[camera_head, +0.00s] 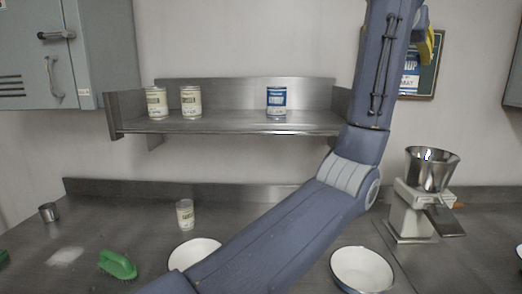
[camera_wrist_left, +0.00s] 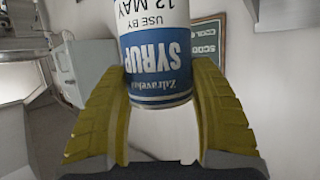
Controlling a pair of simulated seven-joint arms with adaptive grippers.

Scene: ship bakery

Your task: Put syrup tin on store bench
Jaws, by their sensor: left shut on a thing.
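The syrup tin (camera_wrist_left: 158,65) has a white and blue label marked SYRUP, upside down in the left wrist view. My left gripper (camera_head: 427,46) is raised at the upper right in the head view, with only a yellow finger part showing. In the left wrist view its yellow fingers are shut on the tin from both sides. A steel bench (camera_head: 125,215) runs along the wall below a steel shelf (camera_head: 225,124); I cannot tell which surface is the store bench. My right gripper is not in view.
Two cream tins (camera_head: 156,103) (camera_head: 191,102) and a blue tin (camera_head: 277,101) stand on the shelf, with free room between.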

